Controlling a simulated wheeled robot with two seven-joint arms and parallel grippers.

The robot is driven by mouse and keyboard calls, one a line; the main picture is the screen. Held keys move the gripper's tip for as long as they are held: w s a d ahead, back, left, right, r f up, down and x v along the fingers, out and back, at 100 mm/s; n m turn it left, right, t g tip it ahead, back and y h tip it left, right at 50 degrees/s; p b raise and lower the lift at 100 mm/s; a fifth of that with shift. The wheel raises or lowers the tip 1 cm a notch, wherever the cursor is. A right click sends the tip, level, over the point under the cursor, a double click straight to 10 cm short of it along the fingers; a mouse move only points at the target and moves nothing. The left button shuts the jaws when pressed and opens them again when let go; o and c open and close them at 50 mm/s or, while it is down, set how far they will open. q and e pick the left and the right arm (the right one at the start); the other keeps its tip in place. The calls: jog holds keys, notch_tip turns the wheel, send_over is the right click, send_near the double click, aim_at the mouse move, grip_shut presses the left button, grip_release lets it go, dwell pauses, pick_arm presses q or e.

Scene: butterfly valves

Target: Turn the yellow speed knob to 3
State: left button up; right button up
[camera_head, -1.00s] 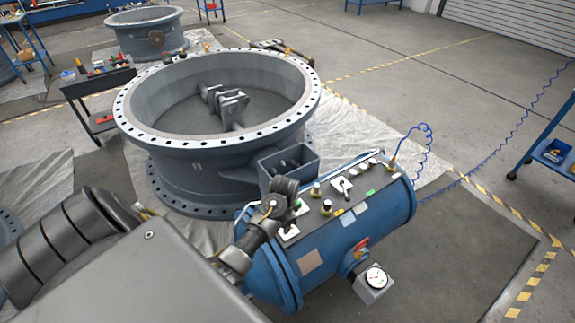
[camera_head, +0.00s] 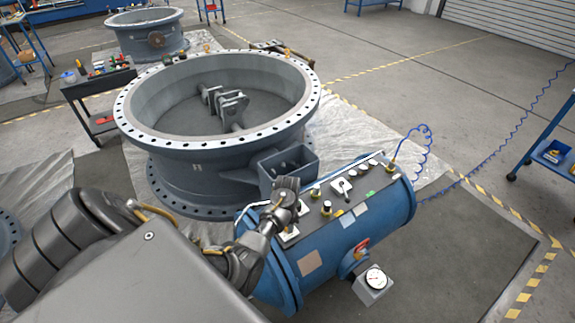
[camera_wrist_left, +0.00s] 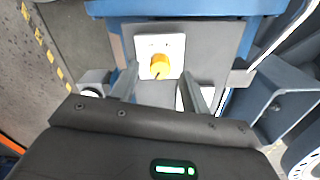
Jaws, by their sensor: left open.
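The yellow knob (camera_wrist_left: 160,67) sits on a white square plate (camera_wrist_left: 150,46) on a grey panel in the left wrist view. Its dial marks are too small to read. My left gripper (camera_wrist_left: 160,77) is open, with one finger on each side of the knob and visible gaps between; I cannot tell how far the tips are from the panel. In the head view my left gripper (camera_head: 288,190) is over the near left end of the panel on the blue tank (camera_head: 330,238), and it hides part of that panel. My right gripper is not in view.
A large grey flanged valve body (camera_head: 220,150) stands behind the tank, with a grey bracket (camera_head: 285,165) close to my left gripper. A pressure gauge (camera_head: 375,278) and a red-handled valve (camera_head: 361,247) are on the tank's front.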

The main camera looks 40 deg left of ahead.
pick_arm(q)
jog(key=shift+f, duration=0.95)
jog(key=c, duration=1)
